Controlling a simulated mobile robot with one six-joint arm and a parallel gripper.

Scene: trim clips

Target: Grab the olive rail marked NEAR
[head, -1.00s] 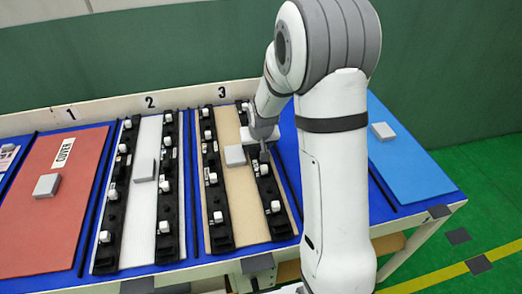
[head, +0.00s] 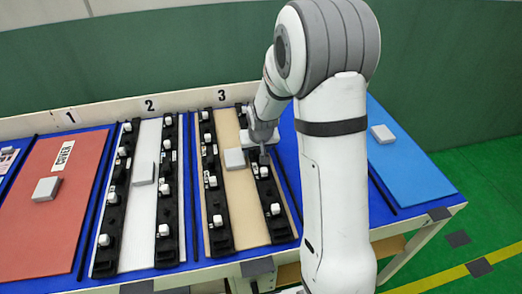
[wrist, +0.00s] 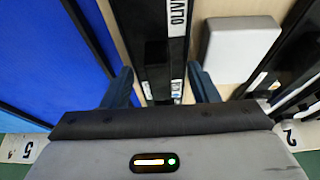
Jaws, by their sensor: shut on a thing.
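My gripper (head: 263,158) is low over bay 3, at the right-hand black rail (head: 267,192) on the tan board. In the wrist view its two blue fingers (wrist: 163,88) stand either side of this black rail (wrist: 154,50), and the gripper is shut on it. The rail carries white labels, one (wrist: 177,18) near the top of the wrist view; I cannot read them surely. White clips sit along the rail in the head view. The rail looks black, not olive, and I cannot make out NEAR. My arm hides part of bay 3's right side.
A second black rail (head: 217,205) lies on the left of the tan board (head: 248,222), with a grey block (head: 234,158) between the rails. Bay 2 holds two more black rails on a white board (head: 140,220). A red cover (head: 50,225) and a blue panel (head: 400,165) flank them.

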